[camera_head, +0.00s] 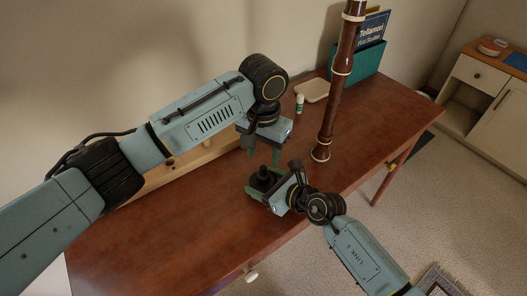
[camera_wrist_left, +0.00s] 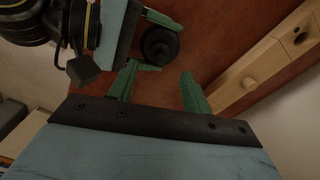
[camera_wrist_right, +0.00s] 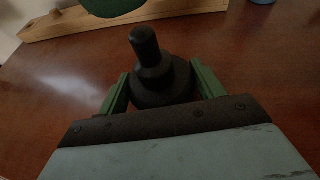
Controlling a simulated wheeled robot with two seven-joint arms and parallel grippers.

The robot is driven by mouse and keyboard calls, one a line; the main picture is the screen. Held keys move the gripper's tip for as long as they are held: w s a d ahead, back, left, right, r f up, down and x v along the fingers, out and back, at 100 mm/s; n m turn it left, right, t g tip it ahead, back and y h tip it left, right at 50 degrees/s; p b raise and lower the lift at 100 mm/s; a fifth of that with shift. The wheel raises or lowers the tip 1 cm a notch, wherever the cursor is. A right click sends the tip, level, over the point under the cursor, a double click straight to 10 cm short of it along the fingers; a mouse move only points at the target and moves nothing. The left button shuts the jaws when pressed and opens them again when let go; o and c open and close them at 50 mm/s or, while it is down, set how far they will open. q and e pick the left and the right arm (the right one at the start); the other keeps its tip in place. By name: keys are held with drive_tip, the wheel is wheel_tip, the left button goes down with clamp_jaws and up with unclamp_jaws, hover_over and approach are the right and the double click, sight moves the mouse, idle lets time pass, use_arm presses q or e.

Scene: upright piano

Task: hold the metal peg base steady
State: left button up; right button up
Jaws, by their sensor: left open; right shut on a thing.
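The peg base (camera_head: 263,178) is a dark, stepped round piece with an upright peg, standing on the red-brown desk. My right gripper (camera_head: 262,190) is shut on it. In the right wrist view the base (camera_wrist_right: 160,80) sits between the green fingers of the right gripper (camera_wrist_right: 162,90), peg pointing up. My left gripper (camera_head: 264,153) is open and empty, its fingers pointing down just behind and above the base. In the left wrist view the base (camera_wrist_left: 160,44) lies beyond the open fingers of the left gripper (camera_wrist_left: 160,82), apart from them.
A pale wooden piece with holes (camera_head: 182,172) lies along the back, partly hidden by my left arm. A tall brown ringed tube (camera_head: 335,95) stands right of the grippers. Behind are a small bottle (camera_head: 299,104), a cream tray (camera_head: 312,91) and a teal book holder (camera_head: 365,65). The desk's front left (camera_head: 150,240) is clear.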

sight(263, 167)
drive_tip(key=shift+f, duration=0.1)
use_arm(q)
drive_tip(key=shift+f, duration=4.05)
drive_tip(key=c, duration=1)
drive_tip(key=shift+m, duration=0.6)
drive_tip(key=o, duration=1.2)
drive_tip(key=shift+r, duration=0.1)
wheel_tip(263, 167, up, 12)
drive_tip(key=shift+f, duration=0.1)
